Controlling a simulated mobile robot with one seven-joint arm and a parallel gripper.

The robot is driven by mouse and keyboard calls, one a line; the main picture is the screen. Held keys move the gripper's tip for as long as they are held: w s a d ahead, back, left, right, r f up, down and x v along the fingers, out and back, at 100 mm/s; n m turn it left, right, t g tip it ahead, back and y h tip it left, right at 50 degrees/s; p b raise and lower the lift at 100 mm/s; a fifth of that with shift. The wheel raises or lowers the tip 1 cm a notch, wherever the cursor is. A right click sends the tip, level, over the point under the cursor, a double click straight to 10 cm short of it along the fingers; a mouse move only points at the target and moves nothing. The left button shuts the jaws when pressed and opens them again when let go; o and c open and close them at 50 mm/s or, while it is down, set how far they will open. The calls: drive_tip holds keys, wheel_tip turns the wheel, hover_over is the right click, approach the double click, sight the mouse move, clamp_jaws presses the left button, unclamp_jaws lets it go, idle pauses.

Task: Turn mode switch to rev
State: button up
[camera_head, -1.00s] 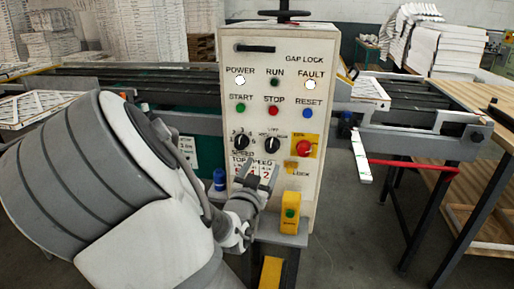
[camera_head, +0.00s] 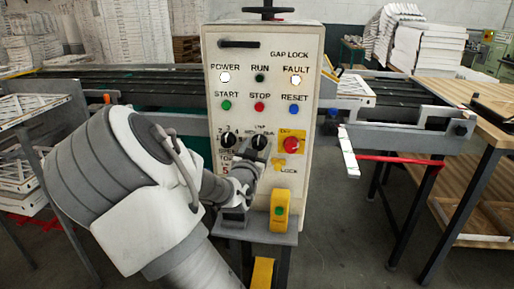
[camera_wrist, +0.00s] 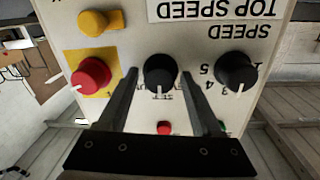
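The mode switch is the right black knob (camera_head: 259,141) on the white control panel (camera_head: 225,60). In the wrist view, which sees the panel upside down, this knob (camera_wrist: 160,70) sits in the middle. Its white pointer line points down in that picture, towards small lettering that I cannot read surely. My gripper (camera_wrist: 159,82) is open, with one finger on each side of the knob and dark gaps beside it; contact does not show. In the head view my gripper (camera_head: 250,156) is just below the knob and partly hides the labels there.
The speed knob (camera_wrist: 235,72) is close beside my right finger in the wrist view. A red emergency button (camera_wrist: 90,76) on a yellow plate and a yellow lock knob (camera_wrist: 98,20) are on the other side. A yellow block (camera_head: 279,207) stands below the panel.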

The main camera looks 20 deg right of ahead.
clamp_jaws()
drive_tip(key=n+p, duration=0.2)
drive_tip(key=n, duration=0.2)
drive_tip(key=shift+n+p, duration=0.9)
drive_tip(key=shift+n, duration=1.6)
drive_tip(key=shift+f, duration=0.1)
drive_tip(key=shift+o, duration=1.4)
unclamp_jaws()
